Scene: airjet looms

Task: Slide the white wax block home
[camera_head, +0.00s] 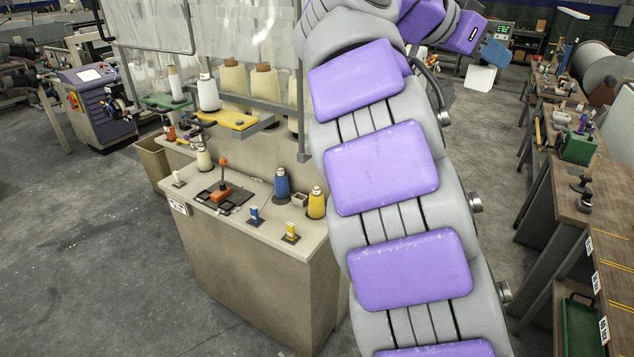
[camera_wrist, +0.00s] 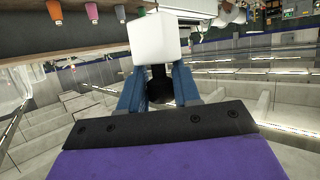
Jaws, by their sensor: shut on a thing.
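The white wax block (camera_wrist: 155,38) fills the upper middle of the wrist view, just beyond my gripper (camera_wrist: 158,78). The two blue fingers are shut on it, with a dark round part between them below the white block. In the head view, my gripper (camera_head: 495,52) is small at the upper right, at the end of my purple and grey arm, and the white block (camera_head: 481,78) hangs below its blue fingers. No slot or seat for the block can be made out with certainty.
A beige cabinet (camera_head: 265,270) carries an orange-handled lever (camera_head: 222,190), blue (camera_head: 282,184) and yellow (camera_head: 316,202) cones and small stands. A cluttered workbench (camera_head: 562,195) runs along the right. Open floor lies at left. Coloured cones (camera_wrist: 92,12) show at the wrist view's top left.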

